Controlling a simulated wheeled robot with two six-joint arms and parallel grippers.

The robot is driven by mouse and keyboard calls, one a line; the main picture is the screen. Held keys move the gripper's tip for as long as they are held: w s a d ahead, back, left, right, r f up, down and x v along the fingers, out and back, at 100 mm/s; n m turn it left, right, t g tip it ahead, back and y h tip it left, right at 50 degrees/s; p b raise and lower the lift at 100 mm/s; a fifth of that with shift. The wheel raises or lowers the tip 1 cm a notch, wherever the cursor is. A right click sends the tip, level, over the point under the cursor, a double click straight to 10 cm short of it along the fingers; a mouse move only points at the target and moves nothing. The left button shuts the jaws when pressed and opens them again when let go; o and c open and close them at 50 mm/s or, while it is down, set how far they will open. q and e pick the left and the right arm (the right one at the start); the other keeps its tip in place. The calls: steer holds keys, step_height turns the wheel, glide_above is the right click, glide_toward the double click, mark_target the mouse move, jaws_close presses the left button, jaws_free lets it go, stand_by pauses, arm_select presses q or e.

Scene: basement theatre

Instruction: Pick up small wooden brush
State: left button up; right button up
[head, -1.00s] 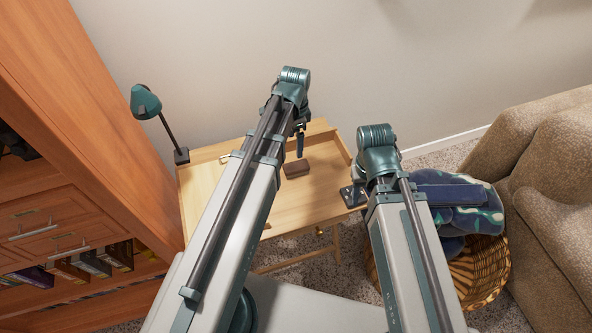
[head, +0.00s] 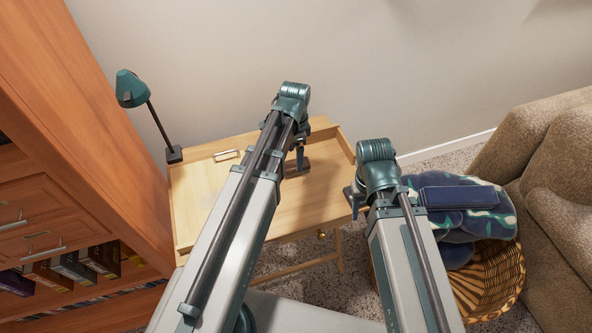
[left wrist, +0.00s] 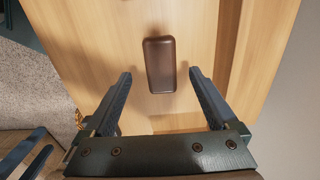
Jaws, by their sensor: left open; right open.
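The small wooden brush (left wrist: 160,65) lies on the light wooden desk (head: 235,221). In the left wrist view it is a dark brown rounded block, lengthwise between and just beyond the fingertips. My left gripper (left wrist: 160,75) is open around the line of the brush, with a gap on each side and no contact visible. In the head view the brush (head: 297,167) is partly hidden behind my left gripper (head: 299,165). My right gripper (head: 352,200) is by the desk's right edge, apart from the brush, its fingers partly hidden by the arm.
A green lamp (head: 133,90) stands at the desk's back left. A wooden cabinet (head: 100,130) is on the left. A wicker basket (head: 495,270) with a blue patterned blanket (head: 485,225) and a sofa (head: 560,150) are on the right. The wall is behind the desk.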

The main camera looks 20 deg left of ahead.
mark_target(294, 164)
arm_select(q)
steer(key=shift+f, duration=0.1)
step_height(294, 164, down, 5)
steer(key=b, duration=0.5)
steer(key=shift+a, duration=0.15)
steer(key=c, duration=1.5)
steer(key=shift+o, duration=0.2)
